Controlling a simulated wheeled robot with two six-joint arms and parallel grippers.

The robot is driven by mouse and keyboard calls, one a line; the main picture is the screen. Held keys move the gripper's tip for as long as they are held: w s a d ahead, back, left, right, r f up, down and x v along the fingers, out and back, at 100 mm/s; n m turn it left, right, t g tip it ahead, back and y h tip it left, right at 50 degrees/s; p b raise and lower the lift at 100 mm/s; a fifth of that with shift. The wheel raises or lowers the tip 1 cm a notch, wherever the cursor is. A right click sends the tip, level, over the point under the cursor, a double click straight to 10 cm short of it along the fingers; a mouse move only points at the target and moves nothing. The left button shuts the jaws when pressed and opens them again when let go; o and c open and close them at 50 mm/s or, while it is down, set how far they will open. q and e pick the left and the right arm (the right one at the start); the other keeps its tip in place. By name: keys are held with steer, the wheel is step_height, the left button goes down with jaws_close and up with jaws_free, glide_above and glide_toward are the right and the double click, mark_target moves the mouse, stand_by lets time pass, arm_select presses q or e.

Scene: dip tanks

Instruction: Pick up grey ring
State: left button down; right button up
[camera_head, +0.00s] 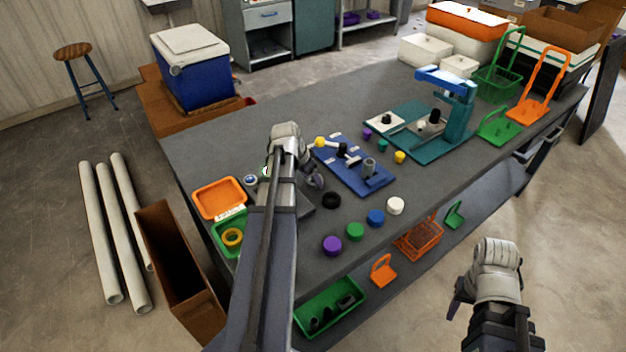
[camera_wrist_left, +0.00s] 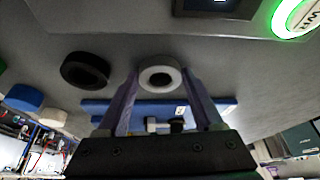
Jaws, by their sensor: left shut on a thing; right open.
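My left gripper (camera_head: 316,181) is over the table, left of the blue fixture board (camera_head: 352,172). In the left wrist view the light grey ring (camera_wrist_left: 160,86) sits between its two purple-grey fingers, and the gripper is shut on it. Whether the ring touches the table is hard to tell. The ring is hidden in the head view by my arm and hand. My right gripper (camera_head: 462,297) is open and empty, in front of the table and apart from it.
A black ring (camera_head: 331,201) lies near my left gripper and shows in the left wrist view (camera_wrist_left: 85,70). Purple (camera_head: 332,246), green (camera_head: 355,232), blue (camera_head: 375,218) and white (camera_head: 396,206) caps line the front edge. A green tray (camera_head: 222,249) holds a yellow ring (camera_head: 232,237).

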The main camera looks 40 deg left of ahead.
arm_select(q)
steer(key=shift+r, duration=0.15)
step_height(320, 180, up, 10)
steer(key=p, duration=1)
